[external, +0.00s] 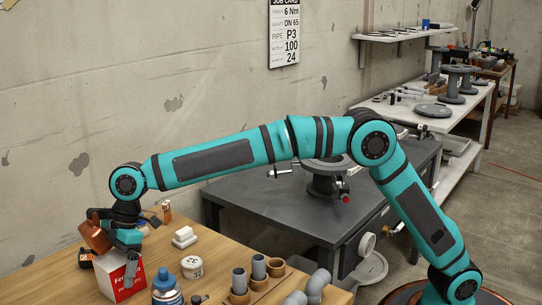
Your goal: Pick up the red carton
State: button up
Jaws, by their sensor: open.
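The jaws are open. One dark finger hangs in front of the carton's right side. The other finger is mostly hidden, so I cannot tell whether either touches the carton.
A copper-coloured fitting (95,236) shows close to my gripper's left side. A dark workbench (270,205) is beyond.

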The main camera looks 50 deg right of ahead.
jog(key=shift+f, duration=0.25)
jog(key=shift+c, duration=0.4)
jog(key=c, duration=1.2)
jog(key=shift+r, duration=0.1)
